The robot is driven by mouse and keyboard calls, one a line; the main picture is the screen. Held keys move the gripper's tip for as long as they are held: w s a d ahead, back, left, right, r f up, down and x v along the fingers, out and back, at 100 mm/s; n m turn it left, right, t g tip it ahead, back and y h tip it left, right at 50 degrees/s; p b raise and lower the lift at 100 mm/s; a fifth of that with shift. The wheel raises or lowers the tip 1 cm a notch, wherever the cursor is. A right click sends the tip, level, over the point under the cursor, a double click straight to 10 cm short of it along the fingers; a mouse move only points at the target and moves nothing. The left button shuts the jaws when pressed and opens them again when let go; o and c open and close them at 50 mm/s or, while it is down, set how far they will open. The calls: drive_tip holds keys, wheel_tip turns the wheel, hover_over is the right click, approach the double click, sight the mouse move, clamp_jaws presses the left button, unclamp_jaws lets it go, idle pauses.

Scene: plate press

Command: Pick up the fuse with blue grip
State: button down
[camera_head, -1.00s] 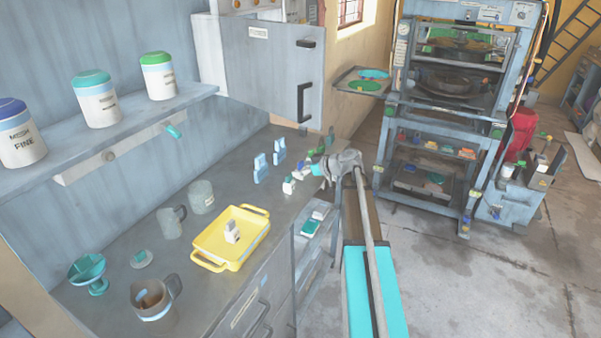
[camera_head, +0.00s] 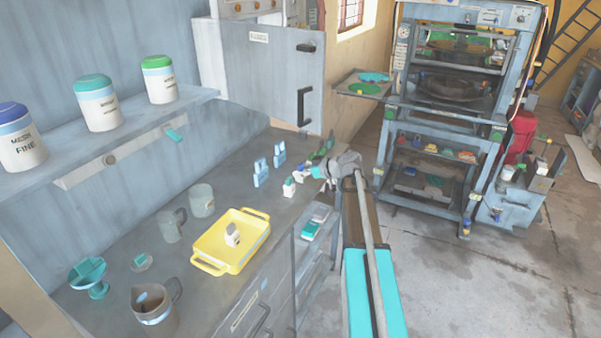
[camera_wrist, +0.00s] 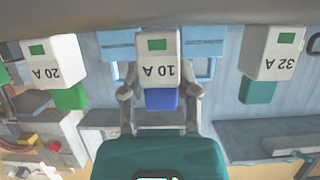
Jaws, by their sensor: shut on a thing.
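The fuse with the blue grip (camera_wrist: 160,98) is in the middle of the wrist view. It has a white body marked 10 A, with a small green patch. My gripper (camera_wrist: 161,93) has one finger on each side of the blue grip and is shut on it. In the head view my gripper (camera_head: 320,171) is at the far end of the bench, beside the row of fuses. It partly hides the held fuse there. I cannot tell whether the fuse is raised.
A 20 A fuse (camera_wrist: 52,60) and a 32 A fuse (camera_wrist: 273,52), both with green grips, flank the held fuse. A yellow tray (camera_head: 208,266) holding a small white item stands on the bench, with mugs nearby. A grey cabinet (camera_head: 265,75) is behind.

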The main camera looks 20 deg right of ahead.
drive_tip(key=shift+r+p, duration=1.15)
drive_tip(key=shift+r, duration=0.15)
drive_tip(key=s+d+r+p, duration=0.2)
drive_tip(key=s+r+p, duration=0.8)
drive_tip(key=s, duration=0.4)
